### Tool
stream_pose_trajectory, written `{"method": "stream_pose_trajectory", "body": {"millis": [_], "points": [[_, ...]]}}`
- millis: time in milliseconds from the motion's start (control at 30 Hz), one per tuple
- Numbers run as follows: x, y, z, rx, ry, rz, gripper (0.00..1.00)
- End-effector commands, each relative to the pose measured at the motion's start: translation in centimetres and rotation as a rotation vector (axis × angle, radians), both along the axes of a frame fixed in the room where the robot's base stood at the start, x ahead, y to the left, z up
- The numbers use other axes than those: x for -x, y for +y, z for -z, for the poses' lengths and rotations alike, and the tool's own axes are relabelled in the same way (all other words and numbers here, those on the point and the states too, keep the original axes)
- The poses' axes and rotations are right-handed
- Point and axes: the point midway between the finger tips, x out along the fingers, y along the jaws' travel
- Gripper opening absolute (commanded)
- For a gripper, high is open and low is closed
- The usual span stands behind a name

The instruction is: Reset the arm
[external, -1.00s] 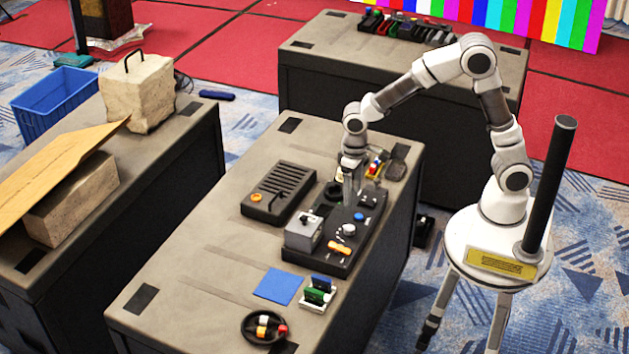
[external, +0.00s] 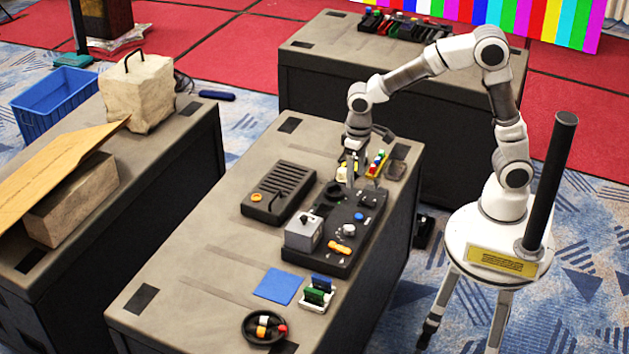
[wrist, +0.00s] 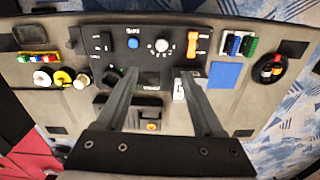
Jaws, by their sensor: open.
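My gripper (external: 352,171) is open and empty, pointing down just above the far end of the black control panel (external: 318,257) on the grey table. In the wrist view the two fingers (wrist: 158,80) stand well apart, with part of the panel (wrist: 115,58) showing between and beyond them. The panel carries a blue button (wrist: 132,43), a white knob (wrist: 161,45) and an orange switch (wrist: 192,45). My arm arches over from its white base at the right.
A slotted black box (external: 278,192) lies left of the panel. A blue square (external: 279,287), colored cards in a holder (external: 318,292) and a round black tray (external: 249,334) lie toward the front. A rack with colored pieces (external: 376,166) stands close behind the gripper.

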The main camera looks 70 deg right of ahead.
Motion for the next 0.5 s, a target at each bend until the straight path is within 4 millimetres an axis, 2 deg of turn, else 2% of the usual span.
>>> {"method": "stream_pose_trajectory", "body": {"millis": [33, 200, 500], "points": [[0.3, -0.7, -1.5, -0.009, -0.019, 0.002, 0.69], [2.7, -3.6, -6.5, -0.036, -0.098, -0.006, 0.69], [8.5, -8.5, -13.3, -0.048, -0.256, -0.028, 0.69]]}}
